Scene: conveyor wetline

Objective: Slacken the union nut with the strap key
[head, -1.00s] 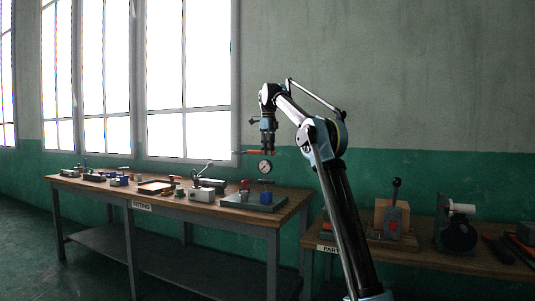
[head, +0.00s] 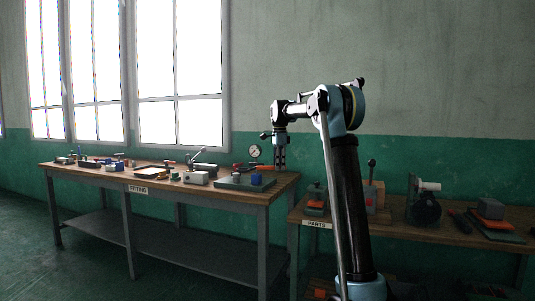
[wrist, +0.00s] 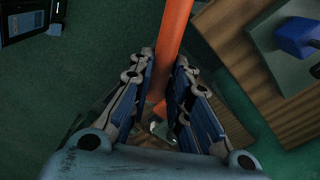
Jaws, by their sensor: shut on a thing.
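My gripper (head: 281,166) is shut on a long orange handle (head: 262,168), which I take to be the strap key's. It is held in the air near the right end of the fitting bench. In the wrist view the orange handle (wrist: 174,35) runs up between the fingers of my gripper (wrist: 160,108). Its strap end is not clear. I cannot pick out the union nut. A blue block (head: 257,180) sits on a green plate (head: 232,183) on the bench; the block also shows in the wrist view (wrist: 298,37).
The fitting bench (head: 110,171) holds several tools and a shallow tray (head: 153,170). A round gauge (head: 255,151) shows behind my gripper. The parts bench (head: 400,229) at right carries a lever device (head: 371,192) and a dark machine (head: 424,208). A gap separates the benches.

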